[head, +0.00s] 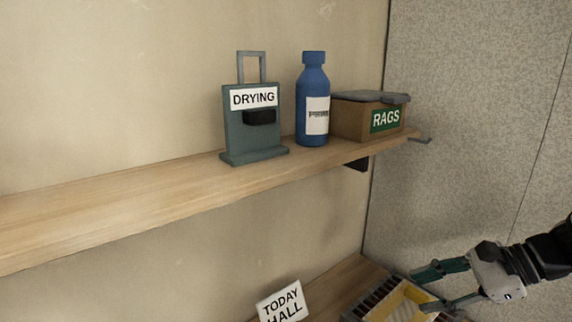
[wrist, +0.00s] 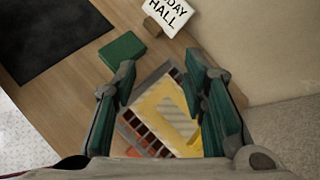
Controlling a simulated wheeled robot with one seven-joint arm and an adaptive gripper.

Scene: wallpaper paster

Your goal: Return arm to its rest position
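My gripper (head: 432,287) is at the lower right of the head view, above a slatted tray (head: 361,311) that holds a yellow piece (head: 402,305). In the wrist view my gripper (wrist: 163,88) has its two green-padded fingers spread wide with nothing between the tips. The slatted tray (wrist: 133,137) and the yellow piece (wrist: 160,103) show beyond and between the fingers. The gap between the fingers and the tray is hard to judge.
A wooden shelf (head: 110,205) bears a DRYING stand (head: 252,135), a blue bottle (head: 313,85) and a RAGS box (head: 355,120). Below are a TODAY HALL sign (head: 283,303), a green block (wrist: 122,48) and a dark panel (wrist: 50,35). A speckled wall (head: 470,130) stands at right.

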